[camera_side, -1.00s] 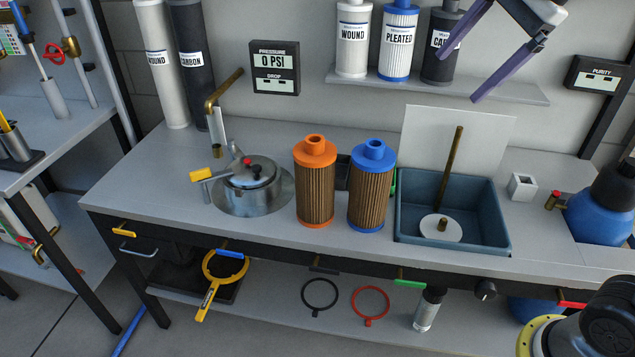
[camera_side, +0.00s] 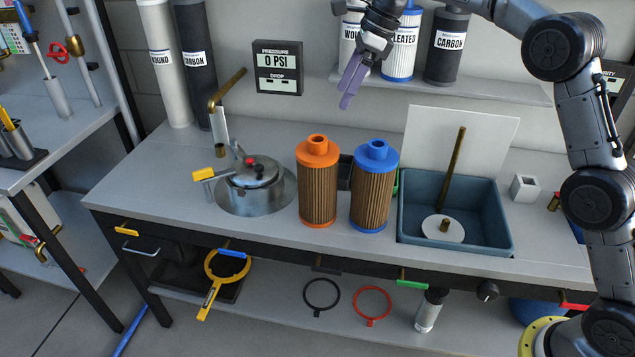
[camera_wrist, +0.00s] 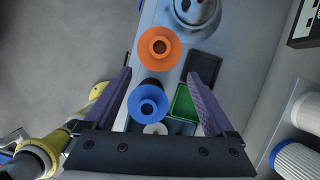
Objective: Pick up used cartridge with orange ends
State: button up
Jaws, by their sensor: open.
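The used cartridge with orange ends (camera_side: 318,190) stands upright on the bench, brown and pleated. In the wrist view its orange top (camera_wrist: 159,48) lies just beyond the fingertips. A similar cartridge with blue ends (camera_side: 372,195) stands upright just to its right; its blue top (camera_wrist: 148,103) shows between my fingers in the wrist view. My gripper (camera_side: 347,97) has purple fingers and is open and empty, high above the bench. In the side view it is above and slightly right of the orange cartridge. In the wrist view the fingers (camera_wrist: 163,80) are spread wide, touching neither cartridge.
A metal housing (camera_side: 254,180) with a yellow-handled clamp stands left of the orange cartridge. A blue-grey basin (camera_side: 482,240) with an upright rod is to the right. A shelf (camera_side: 500,92) with several cartridges is behind my gripper. Bench space at front left is clear.

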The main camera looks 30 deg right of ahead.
send_over(319, 139)
jog(key=s+d, duration=0.2)
jog(key=f, duration=0.7)
jog(key=shift+w+d, duration=0.15)
jog(key=shift+w, duration=0.1)
jog(key=shift+a+x, duration=0.1)
jog(key=shift+x, duration=1.2)
jog(key=shift+a+x, duration=0.15)
jog(key=shift+x, duration=1.1)
jog(key=shift+w+r, duration=0.1)
grip_shut()
jog(key=shift+r, duration=0.1)
